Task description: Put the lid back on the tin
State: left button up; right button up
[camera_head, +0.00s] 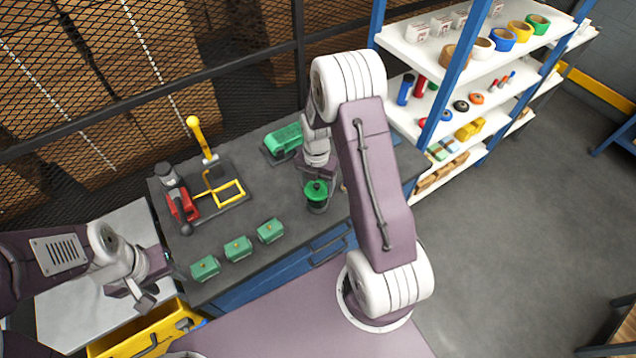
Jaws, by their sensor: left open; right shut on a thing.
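A green lid (316,192) with a dark knob is under my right gripper (319,180), which is shut on it. The dark tin (318,208) is directly below the lid, near the right part of the dark workbench top. I cannot tell whether the lid touches the tin's rim or hangs just above it. My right arm hides part of the bench behind the tin. My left gripper (146,297) is open and empty, off the bench's left front corner, above a pale surface and near a yellow bin.
Three small green boxes (238,249) line the bench's front edge. A green device (283,141) stands behind the tin. A yellow-handled stand (222,192) and a red tool (182,206) are at the left. A stocked white shelf (440,48) stands at the right.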

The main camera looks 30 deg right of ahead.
notch_tip(320, 180, down, 4)
jog(key=b, duration=0.2)
jog(key=shift+s+d+r+b, duration=0.15)
jog(key=shift+b, duration=0.15)
jog(key=shift+f+b, duration=0.4)
jog(key=shift+f, duration=0.3)
jog(key=shift+r, duration=0.1)
jog(key=shift+p, duration=0.3)
jog(key=shift+f, duration=0.2)
dwell(0.7)
jog(key=o, duration=1.4)
